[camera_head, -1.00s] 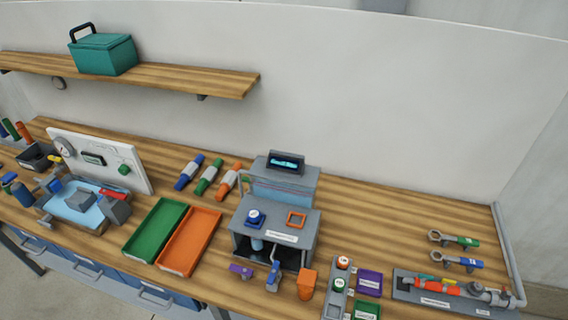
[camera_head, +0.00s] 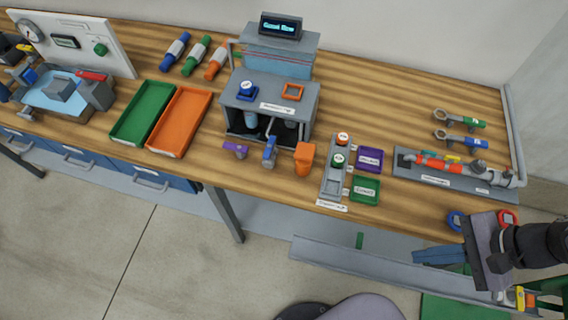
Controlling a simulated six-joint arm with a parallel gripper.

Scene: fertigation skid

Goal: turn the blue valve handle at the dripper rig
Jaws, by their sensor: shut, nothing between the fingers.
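The grey rig (camera_head: 272,88) with a lit display stands on the bench left of centre. I cannot read its front label to confirm it is the dripper rig. A blue handle (camera_head: 270,151) sticks out at its lower front, between a purple handle (camera_head: 235,149) and an orange block (camera_head: 304,160). My gripper (camera_head: 420,256) is at the lower right, in front of the bench edge and well away from the blue handle. It is shut and empty. My dark wrist hides part of what lies behind it.
Green (camera_head: 144,112) and orange (camera_head: 180,122) trays lie left of the rig. A grey rack (camera_head: 336,178) with capped bottles stands to its right, then a pipe board (camera_head: 455,170). The bench's front left-centre strip is clear.

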